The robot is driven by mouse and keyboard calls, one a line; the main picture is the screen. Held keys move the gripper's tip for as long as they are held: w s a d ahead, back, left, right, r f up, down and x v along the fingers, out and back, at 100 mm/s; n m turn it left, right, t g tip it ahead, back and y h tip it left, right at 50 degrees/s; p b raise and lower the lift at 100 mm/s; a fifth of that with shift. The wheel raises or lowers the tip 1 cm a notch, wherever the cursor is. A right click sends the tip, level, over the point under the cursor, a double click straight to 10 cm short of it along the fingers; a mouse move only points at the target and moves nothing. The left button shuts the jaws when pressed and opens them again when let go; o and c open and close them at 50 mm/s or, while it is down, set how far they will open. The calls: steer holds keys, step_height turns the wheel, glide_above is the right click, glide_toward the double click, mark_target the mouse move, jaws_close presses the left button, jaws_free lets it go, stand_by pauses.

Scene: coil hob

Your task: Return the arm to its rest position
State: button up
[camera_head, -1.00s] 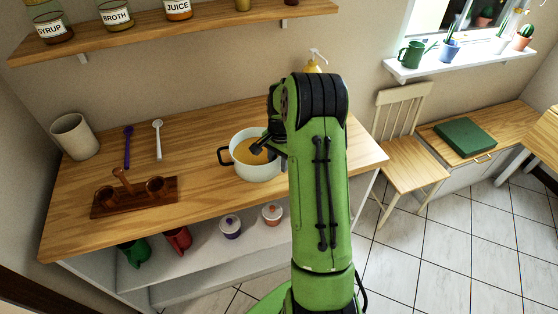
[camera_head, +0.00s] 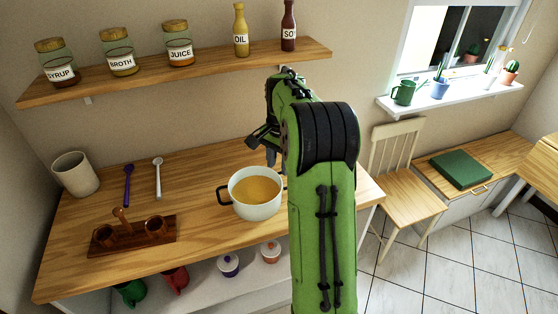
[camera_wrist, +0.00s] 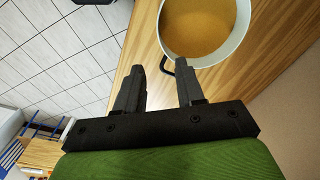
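My green arm (camera_head: 325,215) rises in front of the counter in the head view. My gripper (camera_head: 262,150) is above the counter, behind and above the pot. In the wrist view my gripper (camera_wrist: 160,72) has its two fingers apart with nothing between them. The white pot (camera_head: 256,204) with a dark handle stands upright on the wooden counter and holds orange-yellow liquid. The pot also shows in the wrist view (camera_wrist: 196,62), beyond the fingertips and apart from them.
A shelf (camera_head: 200,65) with labelled jars and bottles hangs above the counter. A wooden tray (camera_head: 135,240) with cups, two spoons and a beige crock (camera_head: 75,174) are at the left. A chair (camera_head: 400,190) stands at the right. Mugs and lidded pots sit below the counter.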

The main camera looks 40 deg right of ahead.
stand_by(0.4)
steer(key=s+a+r+n+t, duration=0.1)
steer(key=s+a+r+n, duration=0.15)
steer(key=a, duration=0.25)
steer(key=s+a+r+n+h, duration=0.1)
steer(key=s+a+r+n, duration=0.1)
steer(key=a+r, duration=0.25)
steer(key=s+a+r+n+t, duration=0.1)
steer(key=s+a+r+n, duration=0.15)
steer(key=a, duration=0.25)
steer(key=s+a+f+n+t, duration=0.2)
steer(key=s+a+n, duration=0.6)
steer(key=s, duration=0.6)
steer(key=shift+s+a+f+t+y, duration=0.25)
steer(key=shift+a+t+y, duration=0.2)
steer(key=shift+a, duration=0.35)
steer(key=shift+r, duration=0.1)
